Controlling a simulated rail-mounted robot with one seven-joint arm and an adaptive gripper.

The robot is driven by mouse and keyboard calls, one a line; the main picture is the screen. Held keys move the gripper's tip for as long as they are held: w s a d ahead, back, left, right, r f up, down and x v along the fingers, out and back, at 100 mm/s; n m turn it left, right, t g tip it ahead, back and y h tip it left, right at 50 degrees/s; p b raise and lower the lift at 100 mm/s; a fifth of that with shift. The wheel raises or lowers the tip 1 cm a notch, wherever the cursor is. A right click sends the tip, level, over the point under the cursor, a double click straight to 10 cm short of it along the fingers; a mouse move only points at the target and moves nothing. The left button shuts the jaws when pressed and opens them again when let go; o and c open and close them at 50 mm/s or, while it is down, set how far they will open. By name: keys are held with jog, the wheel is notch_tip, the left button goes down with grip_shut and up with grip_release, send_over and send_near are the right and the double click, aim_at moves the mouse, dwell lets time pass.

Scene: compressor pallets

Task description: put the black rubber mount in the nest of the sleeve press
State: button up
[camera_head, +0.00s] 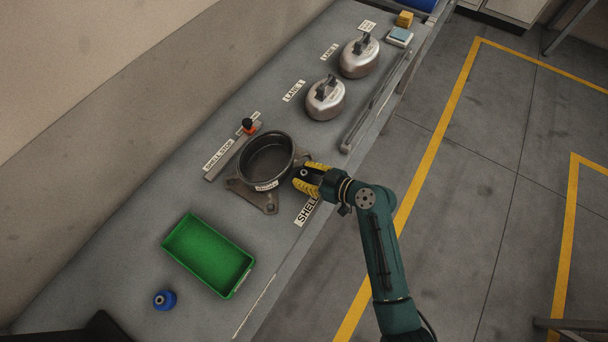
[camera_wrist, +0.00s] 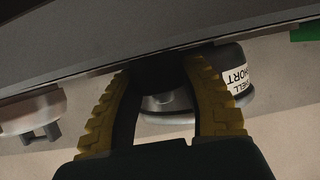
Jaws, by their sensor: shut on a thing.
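My gripper (camera_head: 303,177), with yellow ridged fingers, is at the right side of a dark round shell, low over the bench. In the wrist view my gripper (camera_wrist: 168,72) is shut on a small black thing (camera_wrist: 180,72) between its fingertips. By its colour I take it for the black rubber mount; its shape is mostly hidden by the fingers and shadow. I cannot make out a sleeve press or its nest in either view.
The open dark shell (camera_head: 262,160) stands on a brown bracket (camera_head: 240,190), close to my gripper. A green tray (camera_head: 207,256) and a blue round part (camera_head: 165,299) lie at lower left. Two silver domes (camera_head: 325,98) (camera_head: 360,57) and a rail (camera_head: 375,105) are toward the back.

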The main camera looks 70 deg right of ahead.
aim_at(304, 174)
notch_tip(304, 174, up, 10)
jog(key=shift+r+p, duration=0.1)
jog(key=shift+p, duration=0.85)
